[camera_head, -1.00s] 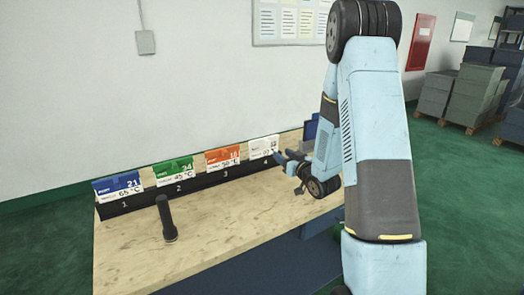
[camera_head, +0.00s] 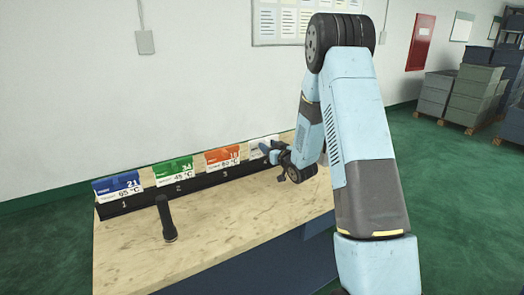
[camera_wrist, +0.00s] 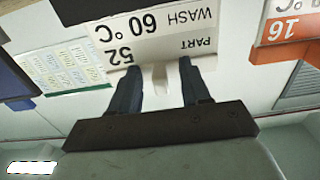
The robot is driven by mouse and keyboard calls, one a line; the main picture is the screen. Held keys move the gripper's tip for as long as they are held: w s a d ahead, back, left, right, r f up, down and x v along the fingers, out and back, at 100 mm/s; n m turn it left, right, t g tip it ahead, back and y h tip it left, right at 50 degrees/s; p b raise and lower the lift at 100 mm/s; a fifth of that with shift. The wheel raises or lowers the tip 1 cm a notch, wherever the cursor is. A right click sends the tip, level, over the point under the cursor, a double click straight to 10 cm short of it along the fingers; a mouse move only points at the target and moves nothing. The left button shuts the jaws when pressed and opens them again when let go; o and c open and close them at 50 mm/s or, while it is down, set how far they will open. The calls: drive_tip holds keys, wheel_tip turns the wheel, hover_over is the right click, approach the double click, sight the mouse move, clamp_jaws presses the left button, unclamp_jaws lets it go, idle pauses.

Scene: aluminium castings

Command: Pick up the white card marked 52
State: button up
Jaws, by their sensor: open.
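The white card marked 52 (camera_wrist: 150,35) shows upside down in the wrist view, with "PART", "WASH" and "60 °C" on it. In the head view the white card (camera_head: 256,144) stands at the right end of the dark rack, mostly hidden behind my gripper (camera_head: 272,153). In the wrist view my gripper (camera_wrist: 160,68) is open. Its two dark fingers are apart, with their tips at the card's top edge. A pale strip shows between the fingers. I cannot tell whether the fingers touch the card.
The dark rack (camera_head: 165,196) also holds a blue card (camera_head: 118,186), a green card (camera_head: 173,170) and an orange card (camera_head: 223,157). The orange card is beside the white one. A black torch-like object (camera_head: 166,218) stands on the wooden bench (camera_head: 225,225). The wall is close behind.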

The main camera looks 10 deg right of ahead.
clamp_jaws()
idle(0.4)
drive_tip(key=shift+r, duration=0.15)
